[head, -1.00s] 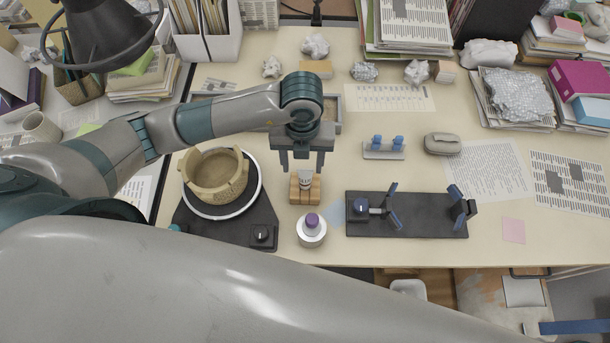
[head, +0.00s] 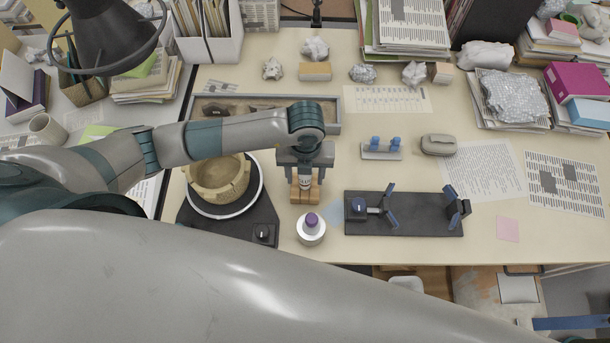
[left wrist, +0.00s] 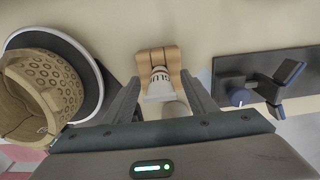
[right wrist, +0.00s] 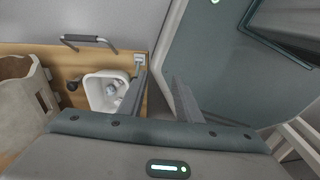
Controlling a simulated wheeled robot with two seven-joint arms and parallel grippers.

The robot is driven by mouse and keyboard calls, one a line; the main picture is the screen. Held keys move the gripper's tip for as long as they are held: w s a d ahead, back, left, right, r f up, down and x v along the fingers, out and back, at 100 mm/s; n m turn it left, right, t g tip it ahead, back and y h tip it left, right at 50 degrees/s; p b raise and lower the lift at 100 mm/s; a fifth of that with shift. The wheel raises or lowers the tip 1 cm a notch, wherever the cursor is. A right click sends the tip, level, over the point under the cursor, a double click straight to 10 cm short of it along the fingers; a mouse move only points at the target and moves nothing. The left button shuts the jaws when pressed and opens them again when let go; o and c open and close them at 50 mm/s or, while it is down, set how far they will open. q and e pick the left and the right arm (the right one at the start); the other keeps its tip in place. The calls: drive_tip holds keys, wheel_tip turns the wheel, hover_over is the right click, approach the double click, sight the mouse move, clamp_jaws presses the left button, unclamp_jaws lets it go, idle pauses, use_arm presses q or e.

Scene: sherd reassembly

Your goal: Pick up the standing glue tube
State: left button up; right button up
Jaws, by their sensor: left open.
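The glue tube (head: 305,183) is white with a ribbed lower end and stands upright in a small wooden block (head: 306,196). My left gripper (head: 305,185) is open, pointing down over the tube, with one finger on each side. In the left wrist view the tube (left wrist: 160,85) lies between the two spread fingers (left wrist: 161,78), with the wooden block (left wrist: 158,58) just beyond. Whether a finger touches the tube I cannot tell. My right gripper (right wrist: 160,76) is open and empty, away from the table top.
A tan pot (head: 218,180) sits on a turntable left of the block. A black clamp fixture (head: 410,222) lies to the right. A grey tray with sherds (head: 335,115) is behind.

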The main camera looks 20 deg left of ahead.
use_arm(q)
drive_tip(key=shift+f, duration=0.3)
drive_tip(key=c, duration=0.9)
drive_tip(key=shift+r, duration=0.1)
drive_tip(key=shift+r+b, duration=0.4)
drive_tip(key=shift+r, duration=0.05)
drive_tip(key=r+b, duration=0.1)
drive_tip(key=d+r, duration=0.1)
drive_tip(key=r, duration=0.1)
drive_tip(key=shift+s+r+b, duration=0.1)
drive_tip(key=shift+s+b, duration=0.05)
drive_tip(key=shift+b, duration=0.25)
drive_tip(key=s+d+r, duration=0.1)
drive_tip(key=d+r, duration=0.1)
drive_tip(key=d, duration=0.1)
drive_tip(key=s+d+r+b, duration=0.1)
drive_tip(key=s+d+r, duration=0.1)
drive_tip(key=d, duration=0.1)
drive_tip(key=s+d+r, duration=0.2)
drive_tip(key=d, duration=0.1)
drive_tip(key=shift+s+d+r+b, duration=0.1)
drive_tip(key=shift+d+r+b, duration=0.1)
drive_tip(key=shift+r+b, duration=0.15)
